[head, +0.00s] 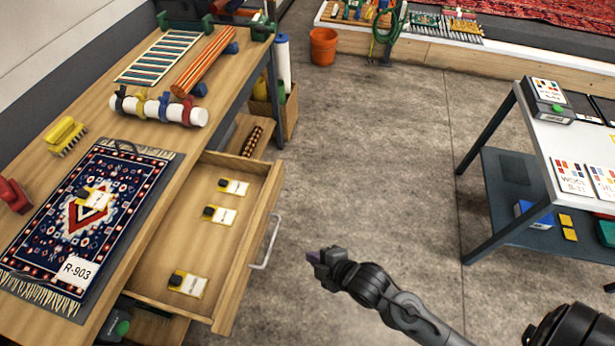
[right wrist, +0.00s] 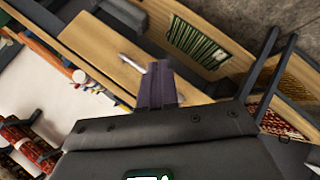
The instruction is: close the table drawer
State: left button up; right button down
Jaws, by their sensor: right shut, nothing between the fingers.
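The table drawer (head: 185,245) is pulled out from the right side of the wooden table (head: 105,130) in the head view. Several small tagged items lie inside it. Its pale metal handle (head: 274,236) is on the outer face of the drawer front. My right gripper (head: 316,260) is shut and empty, a short way right of the handle, with a gap between them in the picture. Its shut dark fingers (right wrist: 157,88) also show in the right wrist view. My left gripper is not in view.
A patterned rug (head: 85,225) with an R-903 tag lies on the table, near a yellow brush (head: 66,136). A white-topped table (head: 565,135) stands at the right. An orange bucket (head: 323,46) stands at the back. The concrete floor between the tables is mostly clear.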

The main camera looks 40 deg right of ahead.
jog(key=w+f+n+t+y+b, duration=0.2)
jog(key=w+f+n+t+y, duration=0.15)
jog(key=w+n, duration=0.45)
jog(key=n+y+b, duration=0.6)
jog(key=n+b, duration=0.2)
jog(key=n, duration=1.4)
send_near(281, 177)
jog(key=shift+t, duration=0.25)
jog(key=b+x, duration=0.2)
jog(key=x, duration=0.3)
jog(key=shift+f+b, duration=0.3)
jog(key=shift+b, duration=0.1)
jog(key=shift+x, duration=0.85)
jog(key=shift+a, duration=0.1)
